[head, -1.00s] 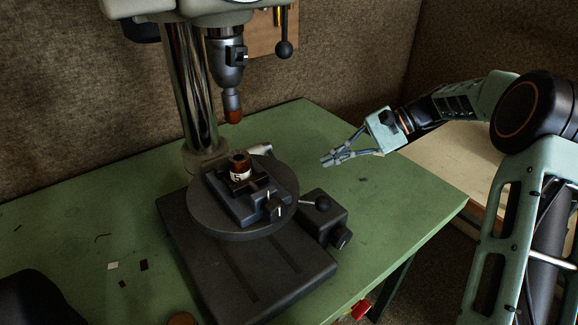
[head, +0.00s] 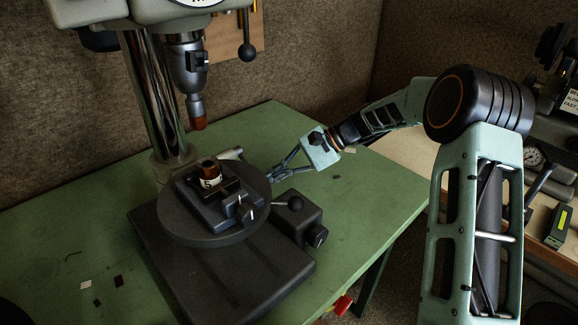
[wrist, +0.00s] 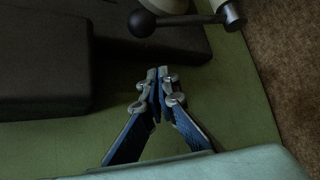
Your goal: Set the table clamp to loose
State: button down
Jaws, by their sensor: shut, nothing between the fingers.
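A lever with a black ball knob (wrist: 142,22) and a silver hub (wrist: 233,15) shows at the top of the wrist view, beside a cream part. It looks like the table clamp. In the head view, a pale stub (head: 231,154) by the column seems to be its hub end; the ball seems hidden behind the round table (head: 180,230). My gripper (head: 273,176) is just right of the round table, pointing left, above the green bench. In the wrist view my fingertips (wrist: 160,75) are together, empty, and apart from the lever.
A vise (head: 215,207) holding a brown part labelled 5 sits on the round table. The drill chuck (head: 190,70) hangs above.

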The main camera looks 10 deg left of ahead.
jog(key=shift+s+d+r, duration=0.15)
jog(key=shift+s+r, duration=1.1)
jog(key=shift+s, duration=0.25)
jog(key=shift+r+p, duration=0.15)
jog(key=shift+p, duration=0.35)
jog(key=shift+r+h+p, duration=0.2)
jog(key=shift+h+p, duration=0.1)
jog(key=shift+p, duration=0.25)
jog(key=shift+s+d+r+p, duration=0.1)
jog(key=shift+r+p, duration=0.1)
jog(key=shift+p, duration=0.35)
notch_tip(320, 180, up, 9)
jog(key=m+g+h+p, duration=0.1)
jog(key=g+h+p, duration=0.1)
jog(key=p, duration=0.9)
jog(key=shift+w+a+r+m+p, duration=0.2)
jog(key=shift+w+a+m+p, duration=0.15)
jog(key=shift+a+m, duration=0.1)
